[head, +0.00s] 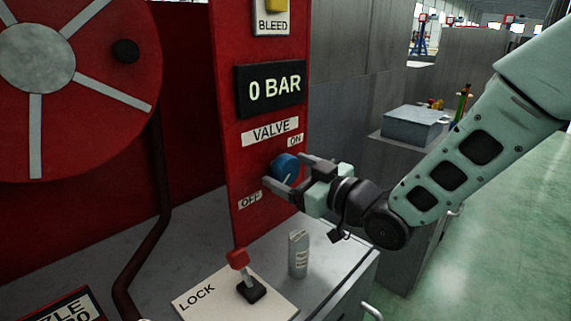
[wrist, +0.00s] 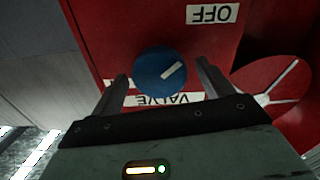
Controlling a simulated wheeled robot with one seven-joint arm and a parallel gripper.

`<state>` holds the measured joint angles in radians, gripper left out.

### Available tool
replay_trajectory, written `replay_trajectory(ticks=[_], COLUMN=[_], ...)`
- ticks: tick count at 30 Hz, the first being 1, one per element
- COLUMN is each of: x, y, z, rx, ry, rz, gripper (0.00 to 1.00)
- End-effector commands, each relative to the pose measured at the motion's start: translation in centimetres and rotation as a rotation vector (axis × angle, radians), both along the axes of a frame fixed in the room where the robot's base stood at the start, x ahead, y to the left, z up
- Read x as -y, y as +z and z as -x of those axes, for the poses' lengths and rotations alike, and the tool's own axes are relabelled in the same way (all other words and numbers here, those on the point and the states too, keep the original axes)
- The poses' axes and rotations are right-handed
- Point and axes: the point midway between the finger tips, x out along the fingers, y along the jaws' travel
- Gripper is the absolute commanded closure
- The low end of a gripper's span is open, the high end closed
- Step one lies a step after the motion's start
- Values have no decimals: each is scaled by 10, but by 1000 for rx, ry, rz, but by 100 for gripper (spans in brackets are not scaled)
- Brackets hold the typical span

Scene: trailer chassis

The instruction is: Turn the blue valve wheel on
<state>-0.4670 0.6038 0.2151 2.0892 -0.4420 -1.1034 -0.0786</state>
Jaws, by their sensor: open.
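The blue valve wheel (head: 285,164) sits on the red panel (head: 262,70) below the VALVE label, between the ON label (head: 295,141) at its upper right and the OFF label (head: 250,199) at its lower left. Its white mark points towards the OFF side; the mark also shows on the wheel in the wrist view (wrist: 155,76). My gripper (head: 285,169) is open, with one finger on each side of the wheel. In the wrist view, my gripper (wrist: 161,70) shows small gaps between the fingers and the wheel. The display (head: 272,90) reads 0 BAR.
A red-handled LOCK lever (head: 240,262) on a white plate and a small grey canister (head: 299,254) stand on the ledge below the wheel. A large red reel (head: 100,35) is at the left. A grey box (head: 415,125) sits behind my arm. Green floor is open at the right.

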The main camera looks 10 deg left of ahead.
Motion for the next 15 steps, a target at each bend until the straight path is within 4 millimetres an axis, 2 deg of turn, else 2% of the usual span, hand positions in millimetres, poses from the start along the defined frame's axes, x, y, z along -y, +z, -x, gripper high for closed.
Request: replay_trajectory(ticks=[6,15], x=[-15,-17], y=[0,0], z=[-9,-10], rx=[-1,0], ry=[0,-1], rz=[1,1], gripper=[21,21])
